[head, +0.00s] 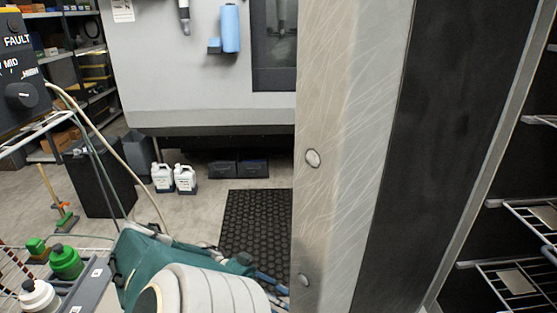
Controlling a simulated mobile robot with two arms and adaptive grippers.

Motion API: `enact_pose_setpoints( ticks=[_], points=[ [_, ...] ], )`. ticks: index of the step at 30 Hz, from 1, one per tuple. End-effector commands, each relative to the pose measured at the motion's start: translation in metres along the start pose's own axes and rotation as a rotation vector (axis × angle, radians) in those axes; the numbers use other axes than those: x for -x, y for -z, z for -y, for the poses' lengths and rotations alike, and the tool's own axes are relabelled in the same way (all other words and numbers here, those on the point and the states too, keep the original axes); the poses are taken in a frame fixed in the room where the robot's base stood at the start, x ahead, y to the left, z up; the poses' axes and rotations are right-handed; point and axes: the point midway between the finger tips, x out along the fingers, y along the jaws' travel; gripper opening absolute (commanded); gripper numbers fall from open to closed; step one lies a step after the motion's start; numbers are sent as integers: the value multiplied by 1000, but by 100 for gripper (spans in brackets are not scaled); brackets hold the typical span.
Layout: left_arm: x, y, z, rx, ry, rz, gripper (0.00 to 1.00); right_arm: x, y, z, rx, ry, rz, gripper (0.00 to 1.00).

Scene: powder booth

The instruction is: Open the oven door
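A tall panel that looks like the oven door (345,150) fills the middle right of the head view, close to me. It has a pale scratched metal face with two round bolts and a wide dark strip (440,140) along its right. No handle shows on the part in view. To its right, a dark space with wire racks (515,270), apparently the oven interior, is visible, so the oven seems to stand open. How far the door is swung cannot be told. Neither gripper is in view.
A grey booth (180,85) stands behind. A black mat (255,222), white jugs (174,178) and a black bin (100,180) are on the floor.

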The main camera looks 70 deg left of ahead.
Motion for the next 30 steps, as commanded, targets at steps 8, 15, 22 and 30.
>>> enact_pose_setpoints(
  ticks=[8, 15, 22, 30],
  points=[
    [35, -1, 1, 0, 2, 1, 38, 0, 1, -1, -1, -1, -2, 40],
    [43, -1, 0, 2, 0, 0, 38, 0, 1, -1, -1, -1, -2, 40],
    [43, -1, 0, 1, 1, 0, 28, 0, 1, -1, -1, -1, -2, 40],
    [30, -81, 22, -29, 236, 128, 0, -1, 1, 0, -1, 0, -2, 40]
  ],
)
